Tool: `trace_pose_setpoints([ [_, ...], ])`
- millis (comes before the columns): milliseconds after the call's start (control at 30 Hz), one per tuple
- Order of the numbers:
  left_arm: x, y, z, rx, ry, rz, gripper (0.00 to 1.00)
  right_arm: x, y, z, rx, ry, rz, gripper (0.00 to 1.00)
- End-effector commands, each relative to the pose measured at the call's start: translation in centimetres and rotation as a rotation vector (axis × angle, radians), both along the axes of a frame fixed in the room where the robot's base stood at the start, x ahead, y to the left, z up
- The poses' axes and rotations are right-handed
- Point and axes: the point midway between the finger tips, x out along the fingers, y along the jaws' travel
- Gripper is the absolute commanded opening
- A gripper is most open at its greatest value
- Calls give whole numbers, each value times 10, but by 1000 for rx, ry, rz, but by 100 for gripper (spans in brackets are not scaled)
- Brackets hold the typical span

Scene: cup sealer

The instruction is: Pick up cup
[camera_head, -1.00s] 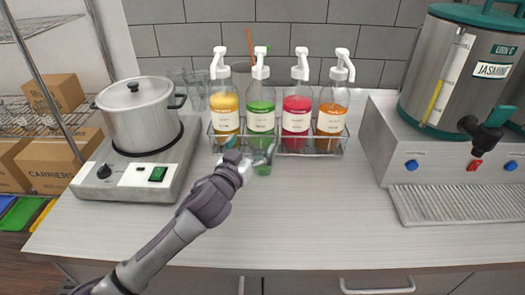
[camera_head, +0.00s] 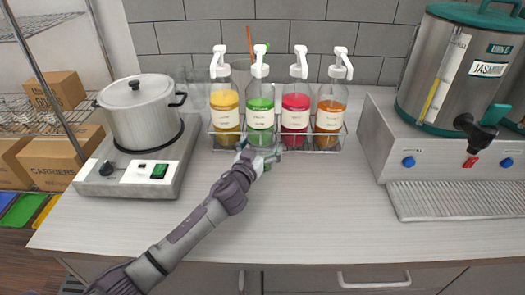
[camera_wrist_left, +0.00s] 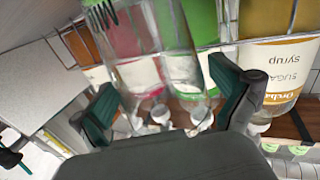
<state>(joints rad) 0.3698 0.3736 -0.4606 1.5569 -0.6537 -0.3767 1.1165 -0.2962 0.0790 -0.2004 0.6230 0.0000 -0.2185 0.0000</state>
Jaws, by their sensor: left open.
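A clear, see-through cup (camera_wrist_left: 160,55) shows in the left wrist view between the two fingers of my left gripper (camera_wrist_left: 168,92). The fingers are spread, one on each side of the cup. In the head view, my left gripper (camera_head: 261,154) is open on the counter just in front of the green syrup bottle (camera_head: 261,110), and it mostly hides the cup. I cannot tell whether either finger touches the cup. The colours seen through the cup make its contents hard to tell. My right gripper is not in view.
A wire rack (camera_head: 277,148) of pump syrup bottles stands close behind the gripper. A pot (camera_head: 141,115) on a hot plate (camera_head: 125,183) is at left. A steel dispenser (camera_head: 430,75) and drip grate (camera_head: 455,203) are at right. The counter's front middle (camera_head: 320,220) is clear.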

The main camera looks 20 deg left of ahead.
Motion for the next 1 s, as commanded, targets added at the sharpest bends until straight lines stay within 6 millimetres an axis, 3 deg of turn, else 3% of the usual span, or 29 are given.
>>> trace_pose_setpoints([
  [233, 1, 0, 0, 0, 0, -1, 100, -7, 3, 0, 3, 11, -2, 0],
  [567, 1, 0, 0, 0, 0, 0, 45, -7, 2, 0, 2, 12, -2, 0],
  [833, 1, 0, 1, 0, -1, 0, 44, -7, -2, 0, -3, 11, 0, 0],
  [1000, 2, 0, 13, 0, -4, 0, 44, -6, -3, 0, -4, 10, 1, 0],
])
